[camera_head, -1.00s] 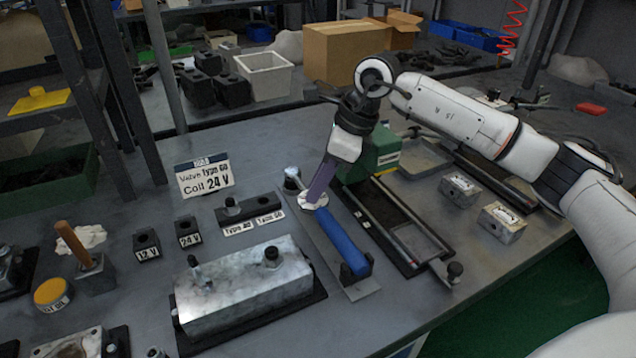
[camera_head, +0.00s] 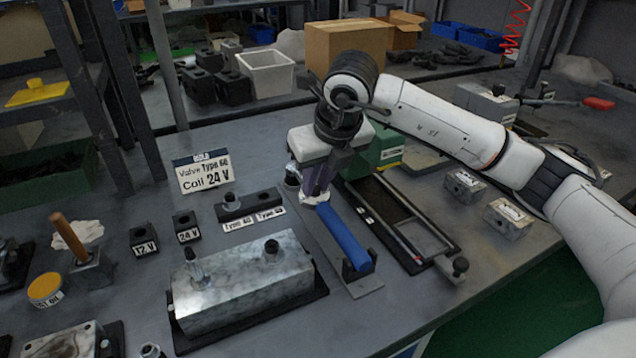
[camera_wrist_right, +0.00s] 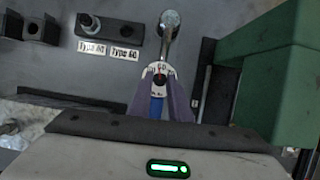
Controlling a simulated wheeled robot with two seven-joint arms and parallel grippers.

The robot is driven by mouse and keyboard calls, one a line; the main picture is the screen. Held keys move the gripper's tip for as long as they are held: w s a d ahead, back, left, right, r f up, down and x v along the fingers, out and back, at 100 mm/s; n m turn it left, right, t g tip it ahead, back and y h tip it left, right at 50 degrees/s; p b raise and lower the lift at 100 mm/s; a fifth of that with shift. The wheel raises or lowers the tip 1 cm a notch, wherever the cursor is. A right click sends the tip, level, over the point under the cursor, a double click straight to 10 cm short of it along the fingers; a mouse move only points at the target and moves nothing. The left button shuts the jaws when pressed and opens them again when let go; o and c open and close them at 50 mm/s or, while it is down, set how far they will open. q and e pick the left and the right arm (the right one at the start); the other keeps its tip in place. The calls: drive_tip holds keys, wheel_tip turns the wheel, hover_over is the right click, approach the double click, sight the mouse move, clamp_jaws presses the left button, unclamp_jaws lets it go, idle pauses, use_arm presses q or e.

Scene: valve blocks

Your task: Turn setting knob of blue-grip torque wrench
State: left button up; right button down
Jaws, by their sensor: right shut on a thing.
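The torque wrench with a blue grip (camera_head: 344,238) lies on a grey plate on the bench in the head view. A white dial collar (camera_head: 314,200) sits at the grip's far end, and the metal head is beyond it. My right gripper (camera_head: 319,192) is down over this collar. In the right wrist view its purple fingers (camera_wrist_right: 161,88) are closed around the dark setting knob (camera_wrist_right: 158,81), in front of the white collar (camera_wrist_right: 158,69). The metal shaft (camera_wrist_right: 168,30) runs up from there. The fingers partly hide the blue grip. My left gripper is not in view.
A marbled metal block (camera_head: 240,280) stands left of the wrench. A sign (camera_head: 204,173) reads Valve Type 60, Coil 24 V. A dark slotted tray (camera_head: 400,225) and a green block (camera_head: 385,148) are close on the right.

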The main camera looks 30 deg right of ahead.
drive_tip(key=shift+a+m+h, duration=0.1)
drive_tip(key=shift+m+h, duration=0.4)
drive_tip(key=shift+m, duration=0.6)
drive_tip(key=c, duration=1.9)
unclamp_jaws()
drive_tip(key=shift+r, duration=0.1)
